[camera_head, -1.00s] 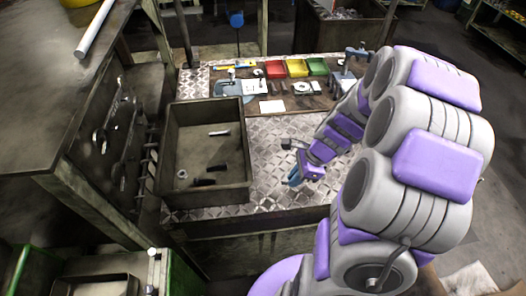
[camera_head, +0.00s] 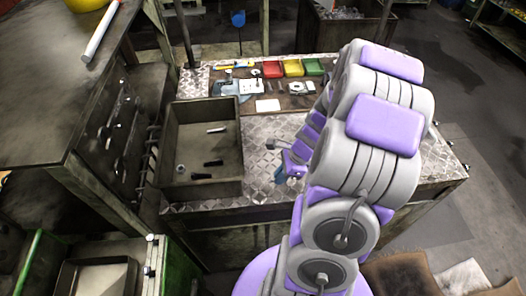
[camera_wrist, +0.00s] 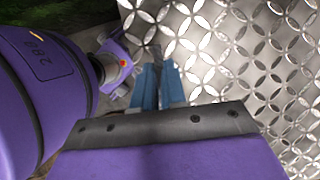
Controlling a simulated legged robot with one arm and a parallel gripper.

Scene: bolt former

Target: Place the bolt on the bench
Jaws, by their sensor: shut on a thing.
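My gripper (camera_wrist: 158,84) has its two blue fingers close together in the wrist view. It is shut on the bolt, of which only a blurred dark grey piece (camera_wrist: 154,52) shows at the fingertips. The bench (camera_head: 270,131) has a patterned metal top, and the diamond plate (camera_wrist: 225,50) fills the right of the wrist view. In the head view my gripper (camera_head: 280,178) is low over the bench's front part, right of the tray, mostly hidden by my purple and grey arm. I cannot tell whether the bolt touches the bench.
A deep metal tray (camera_head: 236,187) on the bench's left holds a few small metal parts. Bare plate lies between tray and arm.

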